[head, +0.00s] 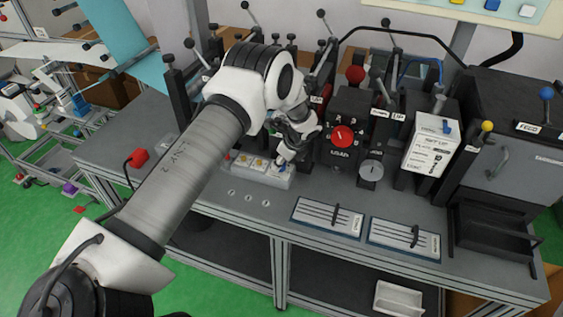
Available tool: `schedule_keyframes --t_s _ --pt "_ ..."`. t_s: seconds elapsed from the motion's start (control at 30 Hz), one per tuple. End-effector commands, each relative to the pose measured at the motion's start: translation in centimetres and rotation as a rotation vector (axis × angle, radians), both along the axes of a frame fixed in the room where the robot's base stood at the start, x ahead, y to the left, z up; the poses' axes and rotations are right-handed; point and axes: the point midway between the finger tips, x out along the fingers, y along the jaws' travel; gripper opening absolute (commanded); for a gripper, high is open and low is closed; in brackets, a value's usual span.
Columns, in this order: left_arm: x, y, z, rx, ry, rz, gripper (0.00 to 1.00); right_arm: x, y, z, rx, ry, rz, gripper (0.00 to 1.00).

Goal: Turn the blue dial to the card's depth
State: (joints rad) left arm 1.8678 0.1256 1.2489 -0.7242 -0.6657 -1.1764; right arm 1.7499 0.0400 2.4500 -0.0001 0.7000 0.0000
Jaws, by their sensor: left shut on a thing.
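My left gripper (283,157) reaches down over the right part of a low white panel (243,177) on the grey bench. It is shut on the blue dial (281,164), which is mostly hidden by the fingers. Several yellow dials (260,163) sit in a row to its left on the same panel. A white card (430,150) with printed lines is on the front of a unit to the right; its text is too small to read surely. My right gripper is not in view.
A black unit with a red knob (342,137) stands right of my gripper. Two slider plates (328,217) lie at the bench front. A grey box (520,160) with a blue-tipped lever stands far right. A red plug-like part (138,158) is at left.

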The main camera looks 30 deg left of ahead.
Motion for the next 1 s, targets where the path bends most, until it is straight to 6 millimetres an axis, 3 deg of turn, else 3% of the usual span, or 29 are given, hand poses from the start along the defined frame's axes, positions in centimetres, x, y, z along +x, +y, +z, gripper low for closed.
schedule_keyframes --t_s 0.27,1.0 --pt "-0.5 0.0 -0.6 -0.002 0.011 -0.158 0.01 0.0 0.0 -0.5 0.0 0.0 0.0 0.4" --pt "-0.9 0.2 -0.6 -0.003 0.012 -0.813 0.02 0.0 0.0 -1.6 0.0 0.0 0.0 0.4"
